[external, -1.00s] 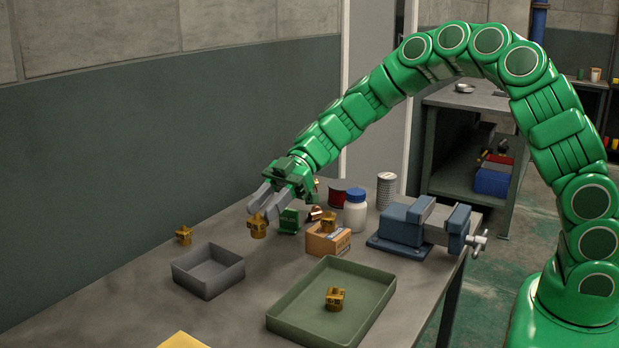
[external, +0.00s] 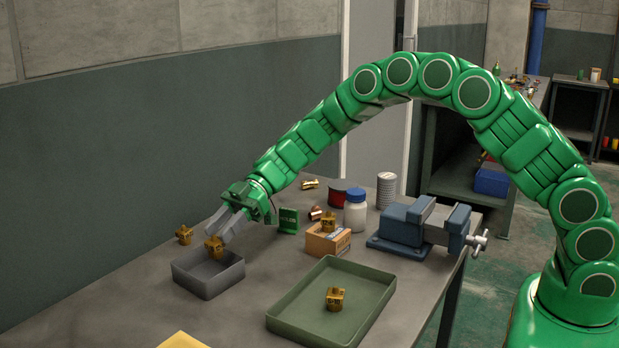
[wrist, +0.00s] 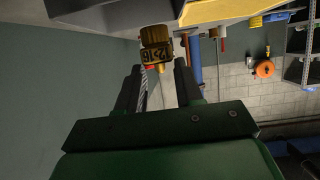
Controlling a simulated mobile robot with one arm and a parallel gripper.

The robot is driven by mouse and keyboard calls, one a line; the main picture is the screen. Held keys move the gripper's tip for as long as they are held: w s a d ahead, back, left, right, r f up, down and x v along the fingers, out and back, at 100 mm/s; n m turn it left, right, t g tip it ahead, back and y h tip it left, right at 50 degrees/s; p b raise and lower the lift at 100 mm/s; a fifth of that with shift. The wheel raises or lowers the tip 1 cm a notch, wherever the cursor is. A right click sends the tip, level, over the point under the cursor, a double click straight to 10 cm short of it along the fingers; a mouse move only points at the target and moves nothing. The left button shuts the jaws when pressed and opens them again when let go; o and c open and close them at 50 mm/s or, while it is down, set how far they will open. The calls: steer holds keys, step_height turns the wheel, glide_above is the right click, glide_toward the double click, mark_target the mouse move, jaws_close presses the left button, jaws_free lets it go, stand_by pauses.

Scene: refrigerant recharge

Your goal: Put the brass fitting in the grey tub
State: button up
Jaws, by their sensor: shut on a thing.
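My gripper (external: 217,232) is shut on a brass fitting (external: 214,248) with dark markings. The fitting also shows between the fingertips in the wrist view (wrist: 157,48). It is at the open grey tub (external: 207,278), over its back part. I cannot tell whether its lower end is above or below the rim. Similar brass fittings stand on the table behind the tub (external: 184,235), in the green tray (external: 335,298) and on the cardboard box (external: 328,223). No other thing shows in the visible part of the tub.
The green tray (external: 382,286) lies right of the tub. Behind it are the cardboard box (external: 327,241), a green card-like block (external: 288,220), a white bottle (external: 355,212) and a blue vise (external: 415,222). A yellow pad (external: 182,341) lies at the front. The table left of the tub is clear.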

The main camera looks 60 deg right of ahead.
mark_target(215, 251)
steer(key=shift+w+a+f, duration=0.2)
steer(key=shift+w+f, duration=0.35)
steer(key=shift+f, duration=0.2)
steer(key=shift+w+a+f, duration=0.15)
steer(key=shift+w+f, duration=0.4)
steer(key=shift+f, duration=1.65)
steer(key=o, duration=1.1)
steer(key=shift+f, duration=0.1)
steer(key=shift+d+r, duration=0.25)
steer(key=shift+d, duration=0.05)
steer(key=shift+v, duration=3.4)
